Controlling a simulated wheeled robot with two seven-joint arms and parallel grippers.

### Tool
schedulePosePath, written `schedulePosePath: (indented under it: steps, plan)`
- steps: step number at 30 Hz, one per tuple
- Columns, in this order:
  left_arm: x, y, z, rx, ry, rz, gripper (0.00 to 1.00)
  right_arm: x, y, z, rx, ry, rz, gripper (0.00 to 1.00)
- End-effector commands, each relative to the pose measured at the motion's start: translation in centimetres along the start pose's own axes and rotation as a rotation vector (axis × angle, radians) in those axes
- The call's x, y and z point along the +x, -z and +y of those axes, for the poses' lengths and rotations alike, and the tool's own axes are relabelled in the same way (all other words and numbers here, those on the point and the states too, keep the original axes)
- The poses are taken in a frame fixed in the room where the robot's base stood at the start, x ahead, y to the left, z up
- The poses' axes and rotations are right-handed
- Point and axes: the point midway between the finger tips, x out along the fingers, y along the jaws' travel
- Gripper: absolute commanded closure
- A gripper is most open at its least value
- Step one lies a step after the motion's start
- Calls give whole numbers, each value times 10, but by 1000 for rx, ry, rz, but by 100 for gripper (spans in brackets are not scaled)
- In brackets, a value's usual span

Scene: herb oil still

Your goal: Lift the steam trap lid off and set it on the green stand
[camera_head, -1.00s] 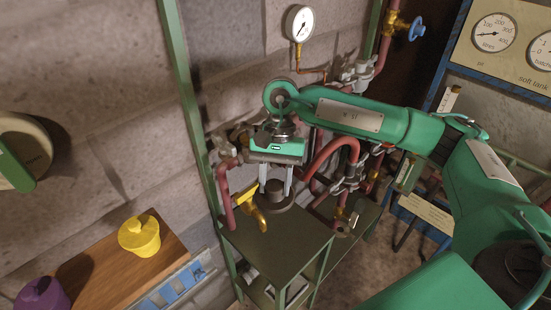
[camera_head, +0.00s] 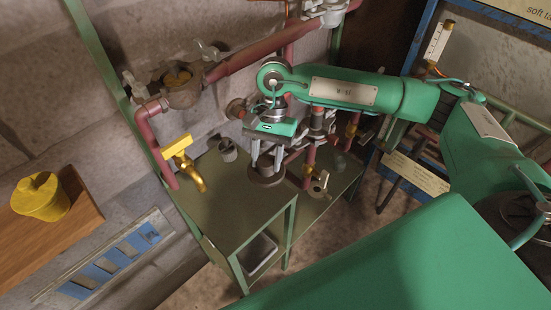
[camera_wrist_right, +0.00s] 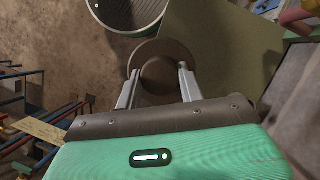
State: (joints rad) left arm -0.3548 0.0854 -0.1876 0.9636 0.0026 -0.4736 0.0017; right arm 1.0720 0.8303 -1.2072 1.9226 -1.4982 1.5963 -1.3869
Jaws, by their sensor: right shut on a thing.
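My right gripper (camera_head: 267,166) points down and is shut on the knob of the dark round lid (camera_head: 266,180). The lid also shows below the fingers in the right wrist view (camera_wrist_right: 143,55). The olive-green stand (camera_head: 225,200) has a flat top, and the lid appears over its right edge; its height above the top is hard to tell. The steam trap body (camera_head: 180,88) is on the pipework at upper left, with a rusty-brown opening and no lid on it. My left gripper is not seen.
A yellow-handled tap (camera_head: 183,162) and a small grey cup (camera_head: 228,150) are at the stand's back left. Red pipes (camera_head: 255,55) run behind. A yellow pot (camera_head: 40,196) stands on a wooden shelf at left. The stand's front top is bare.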

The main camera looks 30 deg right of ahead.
Motion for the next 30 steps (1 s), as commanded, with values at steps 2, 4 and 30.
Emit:
schedulePosePath:
  steps: [2, 4, 30]
  plan:
    - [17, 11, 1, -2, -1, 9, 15, 20, 8, -5, 99, 44, 0, 98]
    - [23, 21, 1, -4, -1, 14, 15, 29, 12, -10, 190, 82, 0, 98]
    - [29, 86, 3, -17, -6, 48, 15, 80, 33, -40, 834, 347, 0, 98]
